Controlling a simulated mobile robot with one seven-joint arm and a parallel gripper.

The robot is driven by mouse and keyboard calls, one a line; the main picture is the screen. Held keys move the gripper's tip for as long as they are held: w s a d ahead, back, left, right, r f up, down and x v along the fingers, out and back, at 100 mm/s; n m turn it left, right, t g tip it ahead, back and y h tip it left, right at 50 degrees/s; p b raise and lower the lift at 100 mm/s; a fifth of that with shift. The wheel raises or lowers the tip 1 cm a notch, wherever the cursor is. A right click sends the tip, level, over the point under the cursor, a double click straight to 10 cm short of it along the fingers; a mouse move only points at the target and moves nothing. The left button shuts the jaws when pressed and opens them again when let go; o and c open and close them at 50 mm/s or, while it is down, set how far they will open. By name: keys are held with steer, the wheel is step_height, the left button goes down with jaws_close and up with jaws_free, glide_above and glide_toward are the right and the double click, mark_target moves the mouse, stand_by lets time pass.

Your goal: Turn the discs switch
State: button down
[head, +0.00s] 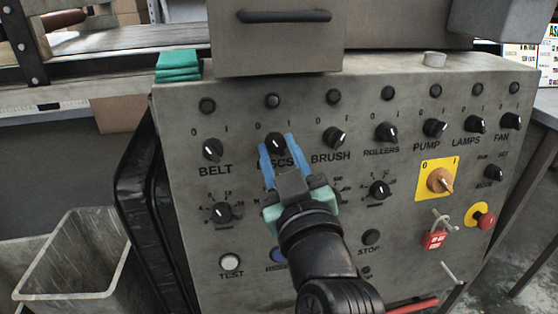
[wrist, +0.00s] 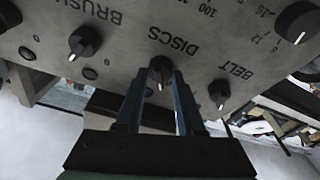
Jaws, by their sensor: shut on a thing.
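The discs switch (head: 275,141) is a round black knob on the grey control panel, above the partly covered DISCS label and below a small black indicator. My gripper (head: 277,146) reaches it from below, one blue finger on each side, shut on the knob. In the wrist view the panel shows upside down. There the discs switch (wrist: 160,67) sits between the tips of my gripper (wrist: 160,80), under the DISCS lettering. A pale pointer mark shows on the knob, but I cannot tell its exact setting.
The belt knob (head: 212,150) and brush knob (head: 334,138) stand close on either side. A grey box with a handle (head: 284,16) overhangs the panel top. Green folded cloths (head: 178,65) lie at the upper left. A red padlock (head: 434,239) hangs at the right.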

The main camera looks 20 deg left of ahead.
stand_by(0.5)
steer(key=c, duration=0.5)
jaws_free()
steer(key=p+v, duration=0.1)
steer(key=v, duration=1.2)
steer(key=shift+p, duration=0.3)
steer(key=shift+r, duration=0.1)
